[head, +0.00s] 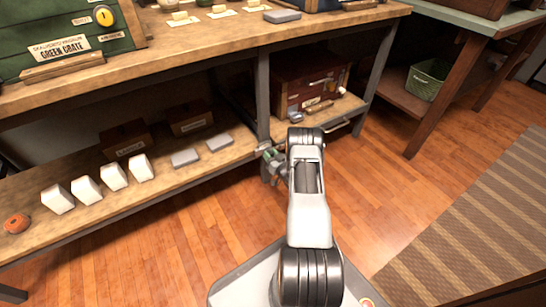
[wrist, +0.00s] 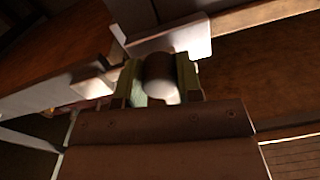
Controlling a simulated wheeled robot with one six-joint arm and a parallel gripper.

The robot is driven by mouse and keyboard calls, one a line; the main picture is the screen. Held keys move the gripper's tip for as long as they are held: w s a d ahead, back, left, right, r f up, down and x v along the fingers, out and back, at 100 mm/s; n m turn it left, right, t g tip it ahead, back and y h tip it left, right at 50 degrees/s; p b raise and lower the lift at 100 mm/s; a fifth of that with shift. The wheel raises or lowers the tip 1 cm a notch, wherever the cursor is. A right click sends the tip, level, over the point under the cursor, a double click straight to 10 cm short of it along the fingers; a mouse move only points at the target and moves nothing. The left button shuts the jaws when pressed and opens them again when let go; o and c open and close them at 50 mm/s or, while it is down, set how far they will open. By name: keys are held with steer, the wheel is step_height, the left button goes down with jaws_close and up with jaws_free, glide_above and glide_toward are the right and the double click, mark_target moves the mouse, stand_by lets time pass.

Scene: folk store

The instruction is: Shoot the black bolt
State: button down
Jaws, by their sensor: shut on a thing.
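My gripper (head: 270,155) is low in front of the long workbench, beside its grey middle leg, at about the height of the lower shelf's edge. In the wrist view my gripper (wrist: 160,80) has its two greenish fingers closed on a rounded thing (wrist: 159,68), dark on top and pale below. I cannot tell for sure whether this is the black bolt. A pale metal plate (wrist: 170,40) lies just beyond the fingers. In the head view my own arm hides part of the area right of the gripper, and no black bolt can be made out clearly.
The workbench's lower shelf (head: 90,222) holds white blocks (head: 114,176), grey slabs (head: 186,157) and an orange round thing (head: 16,223). A red-brown chest (head: 300,88) stands on it at right. The wooden floor (head: 390,190) is clear up to a striped rug (head: 470,225).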

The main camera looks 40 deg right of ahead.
steer(key=c, duration=0.9)
jaws_free()
steer(key=shift+d+h, duration=0.3)
steer(key=shift+d, duration=0.1)
steer(key=shift+o, duration=0.6)
steer(key=shift+a, duration=0.2)
steer(key=s+p, duration=0.5)
steer(key=s, duration=0.9)
steer(key=shift+a, duration=0.25)
steer(key=shift+w+r, duration=0.1)
